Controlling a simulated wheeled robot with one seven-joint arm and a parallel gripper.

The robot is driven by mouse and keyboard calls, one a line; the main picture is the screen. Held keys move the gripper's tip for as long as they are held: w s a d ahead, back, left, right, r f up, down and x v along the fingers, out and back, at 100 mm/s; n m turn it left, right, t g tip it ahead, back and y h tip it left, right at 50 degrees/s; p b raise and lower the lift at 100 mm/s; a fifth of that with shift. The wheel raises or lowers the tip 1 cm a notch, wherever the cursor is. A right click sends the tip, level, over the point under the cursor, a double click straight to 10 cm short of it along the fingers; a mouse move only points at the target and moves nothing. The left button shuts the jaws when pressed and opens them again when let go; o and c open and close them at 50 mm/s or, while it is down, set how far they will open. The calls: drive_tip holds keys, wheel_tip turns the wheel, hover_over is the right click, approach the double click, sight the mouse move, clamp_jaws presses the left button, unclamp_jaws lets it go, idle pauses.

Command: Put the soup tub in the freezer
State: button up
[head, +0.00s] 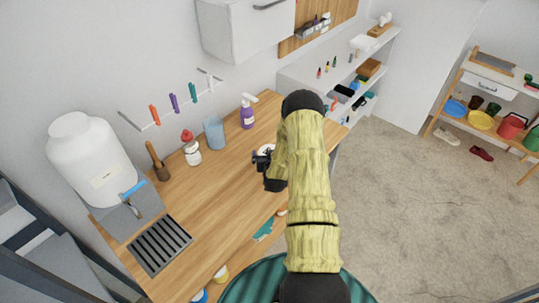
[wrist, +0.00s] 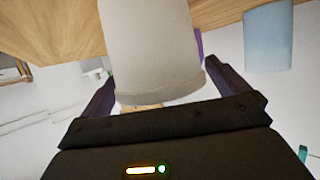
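The soup tub is a pale, cream-white container with a thicker rim, in the wrist view (wrist: 150,45). It fills the space between the two fingers of my gripper (wrist: 158,82), which meet its sides. In the head view my gripper (head: 265,168) is low over the wooden counter, with a small white part of the tub (head: 266,149) showing beside it. My arm hides the rest. I cannot tell whether the tub touches the counter. No freezer can be made out for certain.
The wooden counter (head: 225,178) also holds a blue cup (head: 214,133), a purple spray bottle (head: 248,112), a red-topped bottle (head: 191,148) and a large white jar (head: 92,158). A white wall cabinet (head: 245,28) hangs above. The floor (head: 425,205) at right is mostly clear.

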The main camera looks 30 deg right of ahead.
drive_tip(key=shift+a+r, duration=0.1)
drive_tip(key=shift+s+a, duration=0.1)
drive_tip(key=shift+s, duration=0.2)
drive_tip(key=b+v, duration=0.4)
drive_tip(key=v, duration=0.7)
drive_tip(key=shift+r+b, duration=0.2)
drive_tip(key=shift+b, duration=0.1)
drive_tip(key=shift+s+a, duration=0.1)
